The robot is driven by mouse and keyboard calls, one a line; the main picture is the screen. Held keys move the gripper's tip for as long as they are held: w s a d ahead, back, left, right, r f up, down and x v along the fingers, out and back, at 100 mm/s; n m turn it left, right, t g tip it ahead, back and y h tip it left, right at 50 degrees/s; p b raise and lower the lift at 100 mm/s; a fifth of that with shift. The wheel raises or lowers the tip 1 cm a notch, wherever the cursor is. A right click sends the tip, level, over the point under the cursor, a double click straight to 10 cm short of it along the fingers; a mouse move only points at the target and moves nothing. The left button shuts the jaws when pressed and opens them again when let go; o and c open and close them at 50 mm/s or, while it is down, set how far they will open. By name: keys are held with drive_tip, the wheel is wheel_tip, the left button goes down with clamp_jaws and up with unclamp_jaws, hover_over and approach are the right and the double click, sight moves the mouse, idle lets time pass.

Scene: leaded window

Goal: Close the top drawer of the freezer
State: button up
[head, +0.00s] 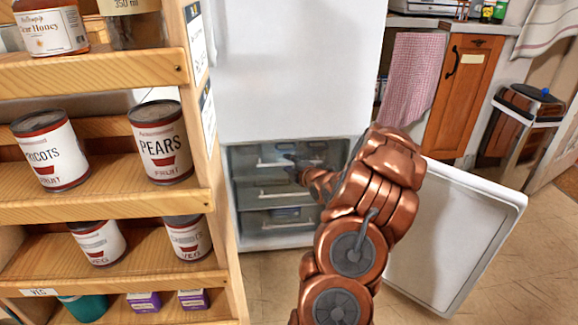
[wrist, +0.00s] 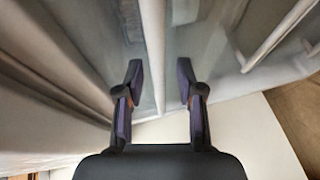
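The freezer (head: 241,205) is the lower compartment of a white fridge, and its door (head: 450,235) stands open to the right. Several clear-fronted drawers with pale handles are stacked inside. The top drawer (head: 258,158) is at the upper part of the compartment; I cannot tell how far it sticks out. My gripper (head: 290,165) is in front of the top drawer, and my arm hides the right side of the drawers. In the wrist view my gripper (wrist: 160,82) has its fingers apart, with a pale bar or edge (wrist: 154,45) between them. Contact is unclear.
A wooden shelf (head: 110,205) with cans (head: 160,143) and jars stands close on the left. The open door takes up floor room on the right. A wooden cabinet (head: 462,95) with a red checked towel (head: 411,80) and a bin (head: 525,120) are behind it.

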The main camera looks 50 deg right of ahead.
drive_tip(key=shift+w, duration=0.2)
clamp_jaws()
idle(0.3)
idle(0.3)
